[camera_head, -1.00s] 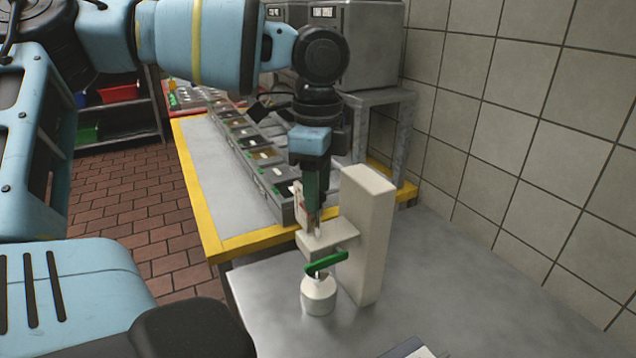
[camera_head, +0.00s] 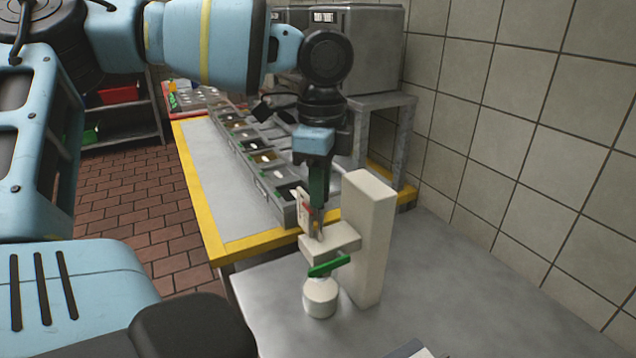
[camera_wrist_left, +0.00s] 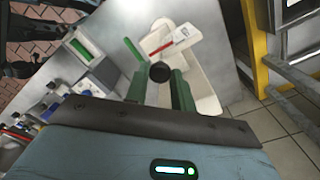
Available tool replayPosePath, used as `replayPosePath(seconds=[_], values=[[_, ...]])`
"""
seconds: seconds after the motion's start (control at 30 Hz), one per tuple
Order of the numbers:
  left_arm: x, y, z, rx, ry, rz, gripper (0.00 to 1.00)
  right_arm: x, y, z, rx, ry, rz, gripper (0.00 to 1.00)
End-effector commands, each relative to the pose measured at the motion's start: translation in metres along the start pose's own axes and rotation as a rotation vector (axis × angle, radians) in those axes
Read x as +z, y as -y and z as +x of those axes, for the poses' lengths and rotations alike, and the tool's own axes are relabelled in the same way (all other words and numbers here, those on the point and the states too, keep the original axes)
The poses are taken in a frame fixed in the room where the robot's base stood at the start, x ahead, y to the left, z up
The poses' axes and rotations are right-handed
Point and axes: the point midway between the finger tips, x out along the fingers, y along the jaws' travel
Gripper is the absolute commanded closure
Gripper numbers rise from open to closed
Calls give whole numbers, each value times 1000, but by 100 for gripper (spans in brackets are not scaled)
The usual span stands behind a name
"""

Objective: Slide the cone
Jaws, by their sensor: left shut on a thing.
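A cream-coloured stand (camera_head: 370,235) is upright on the metal table, with a short block arm (camera_head: 330,247) sticking out to the left. A green bar (camera_head: 329,266) sits under that arm, above a white round pot (camera_head: 320,298). My left gripper (camera_head: 317,232) points down at the block arm's top, beside a pale card with a red mark (camera_head: 304,210). In the left wrist view its fingers (camera_wrist_left: 160,88) are shut about a small dark round thing (camera_wrist_left: 160,72). I cannot tell whether this is the cone. My right gripper is not in view.
A yellow-edged table (camera_head: 215,190) with a row of compartment bins (camera_head: 255,160) stands behind. The tiled wall (camera_head: 540,150) is on the right. The metal table (camera_head: 440,270) is bare right of the stand. A flat item (camera_head: 415,350) lies at its front edge.

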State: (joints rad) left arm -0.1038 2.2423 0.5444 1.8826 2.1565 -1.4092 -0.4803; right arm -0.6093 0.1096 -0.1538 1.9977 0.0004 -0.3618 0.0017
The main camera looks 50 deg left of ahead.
Motion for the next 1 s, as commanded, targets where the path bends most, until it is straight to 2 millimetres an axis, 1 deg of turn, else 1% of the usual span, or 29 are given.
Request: replayPosePath(seconds=[0.03,0.17,0.2,0.33,0.57,0.67,0.77,1.0], values=[[-1,2,-5,-13,-3,0,100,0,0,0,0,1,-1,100],[-1,2,-6,-17,-4,0,100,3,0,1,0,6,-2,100],[-1,2,-6,-17,-5,0,70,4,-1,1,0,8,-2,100],[-1,2,-5,-16,-4,0,53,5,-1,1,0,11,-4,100],[-1,2,-3,-12,-3,0,53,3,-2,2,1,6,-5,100],[-1,2,-6,-13,-3,0,53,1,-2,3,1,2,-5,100],[-1,3,-16,-16,-5,-1,53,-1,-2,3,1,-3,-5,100],[-1,2,-54,-16,-5,-1,53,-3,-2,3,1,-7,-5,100]])
